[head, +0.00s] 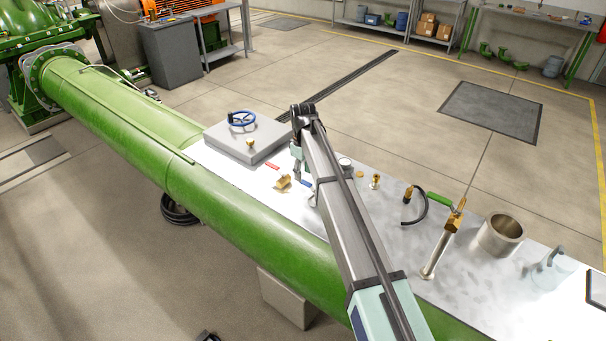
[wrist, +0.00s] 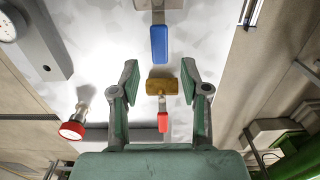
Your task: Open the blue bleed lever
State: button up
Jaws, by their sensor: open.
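The blue bleed lever (wrist: 159,43) shows at the top centre of the wrist view, its long side running up the picture from a pale metal fitting (wrist: 160,5) cut by the top edge. In the head view the blue lever (head: 306,184) is a small spot close to my arm, partly hidden. My gripper (wrist: 159,74) is open and empty. In the wrist view its fingertips lie below the blue lever, either side of a brass fitting (wrist: 162,87); I cannot tell the height gap. In the head view my gripper (head: 298,172) hangs above the bench, partly behind my arm.
A red lever (wrist: 162,122) sits below the brass fitting. In the head view a blue handwheel (head: 241,118) stands on a grey block (head: 240,138); a metal cup (head: 500,235) is at right.

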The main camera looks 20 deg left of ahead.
aim_at(304, 181)
jog(key=shift+f+p, duration=0.3)
jog(key=shift+f, duration=1.15)
grip_shut()
jog(key=shift+w+d, duration=0.1)
